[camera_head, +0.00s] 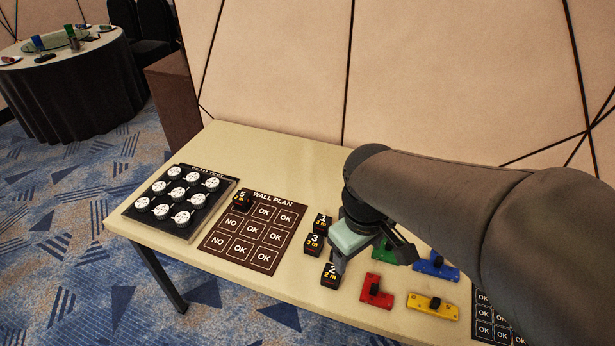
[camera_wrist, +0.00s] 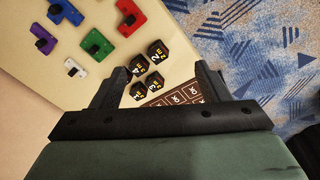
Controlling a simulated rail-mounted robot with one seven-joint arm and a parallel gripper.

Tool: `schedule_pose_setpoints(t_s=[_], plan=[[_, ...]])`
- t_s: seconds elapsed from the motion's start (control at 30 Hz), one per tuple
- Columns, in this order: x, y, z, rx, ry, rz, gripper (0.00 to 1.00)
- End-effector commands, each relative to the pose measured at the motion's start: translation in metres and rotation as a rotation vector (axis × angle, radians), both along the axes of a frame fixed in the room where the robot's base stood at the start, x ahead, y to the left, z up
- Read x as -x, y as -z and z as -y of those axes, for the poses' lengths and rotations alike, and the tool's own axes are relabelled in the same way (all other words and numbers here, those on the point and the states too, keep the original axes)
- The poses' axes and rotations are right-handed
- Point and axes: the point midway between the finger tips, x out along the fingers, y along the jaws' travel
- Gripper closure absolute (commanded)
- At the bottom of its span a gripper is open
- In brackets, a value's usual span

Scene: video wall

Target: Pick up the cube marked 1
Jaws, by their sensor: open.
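The cube marked 1 (camera_head: 322,223) is black with light lettering and stands on the table beside the wall plan board, behind the cube marked 3 (camera_head: 314,243). In the wrist view it appears to be the lower left cube (camera_wrist: 138,91) of a small cluster, though its mark is hard to read. The cube marked 2 (camera_head: 331,274) stands nearer the table front. Another cube (camera_wrist: 138,65) in the cluster is hidden by my gripper in the head view. My gripper (camera_head: 373,256) is open and empty, to the right of cube 1 and apparently above the table.
The wall plan (camera_head: 228,247) carries a cube marked 5 (camera_head: 242,203). A black tray of white round pieces (camera_head: 172,190) lies further left. Red (camera_head: 376,292), yellow (camera_head: 433,307), blue (camera_head: 436,266) and green (camera_head: 383,251) blocks lie right of the cubes. The back left tabletop is clear.

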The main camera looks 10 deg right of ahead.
Motion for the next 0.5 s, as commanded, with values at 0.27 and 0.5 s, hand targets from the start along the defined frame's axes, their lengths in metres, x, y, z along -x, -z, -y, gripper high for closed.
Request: schedule_pose_setpoints(t_s=[0.27, 0.5], plan=[[-0.128, 0.065, -0.015, 0.268, -1.076, -0.027, 0.31], [-0.212, 0.103, -0.037, 0.477, -1.802, -0.102, 0.31]])
